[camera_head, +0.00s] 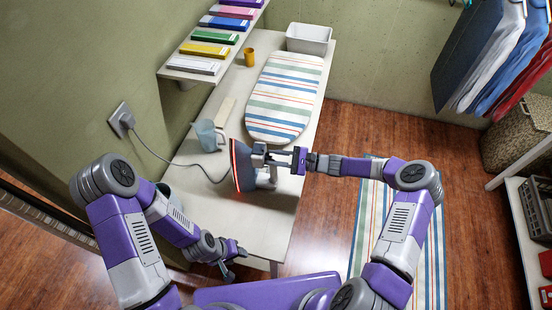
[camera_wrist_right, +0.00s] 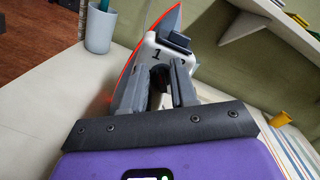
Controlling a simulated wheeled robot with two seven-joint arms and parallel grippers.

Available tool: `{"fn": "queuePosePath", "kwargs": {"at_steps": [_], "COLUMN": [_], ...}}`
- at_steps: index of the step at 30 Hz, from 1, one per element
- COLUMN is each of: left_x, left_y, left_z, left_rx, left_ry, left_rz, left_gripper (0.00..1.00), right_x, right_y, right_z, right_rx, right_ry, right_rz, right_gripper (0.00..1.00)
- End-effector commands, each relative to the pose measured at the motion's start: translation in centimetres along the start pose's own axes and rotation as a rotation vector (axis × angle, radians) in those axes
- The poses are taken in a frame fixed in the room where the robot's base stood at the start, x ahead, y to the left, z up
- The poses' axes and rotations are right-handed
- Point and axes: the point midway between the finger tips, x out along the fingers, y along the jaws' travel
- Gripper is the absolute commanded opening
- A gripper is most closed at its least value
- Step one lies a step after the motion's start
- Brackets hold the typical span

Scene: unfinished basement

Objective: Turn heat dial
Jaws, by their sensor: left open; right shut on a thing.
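The iron (camera_head: 240,168) stands on its heel on the white table, its red-edged grey soleplate facing left. My right gripper (camera_head: 264,166) is beside it and shut on part of it. In the right wrist view the gripper fingers (camera_wrist_right: 158,75) close around a dark part of the iron (camera_wrist_right: 168,38). A white collar with a dark numeral 1 shows just beyond the fingers. Whether the held part is the dial or the handle is hard to tell. My left gripper (camera_head: 232,258) is open and empty, low beside the table's front edge.
The ironing board (camera_head: 285,92) lies striped on the white table (camera_head: 262,222). A shelf (camera_head: 190,73) of coloured boxes overhangs the table's left side. A white bin (camera_head: 309,38) stands at the back.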

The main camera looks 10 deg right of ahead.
Motion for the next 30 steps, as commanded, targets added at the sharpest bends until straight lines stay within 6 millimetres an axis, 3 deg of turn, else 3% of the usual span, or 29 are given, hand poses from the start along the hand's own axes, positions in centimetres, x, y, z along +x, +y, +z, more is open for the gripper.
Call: {"fn": "queuePosePath", "kwargs": {"at_steps": [15, 16, 21, 30], "left_x": [0.2, 0.2, 0.2, 0.23], "left_y": [-0.07, -0.07, -0.07, -0.09], "left_z": [-0.01, -0.02, -0.01, -0.02], "left_rx": [0.0, 0.0, 0.0, 0.0], "left_ry": [0.0, 0.0, 0.0, 0.0], "left_rz": [0.0, 0.0, 0.0, 0.0], "left_gripper": [0.48, 0.48, 0.48, 0.48], "right_x": [0.01, 0.01, 0.01, -0.19], "right_y": [0.07, 0.07, 0.07, 0.04], "right_z": [0.03, 0.04, 0.02, -0.02], "right_rx": [-0.026, -0.026, -0.026, -0.026], "right_ry": [0.0, 0.0, 0.0, 0.001], "right_rz": [0.002, 0.002, 0.001, 0.0], "right_gripper": [0.0, 0.29, 0.53, 0.53]}}
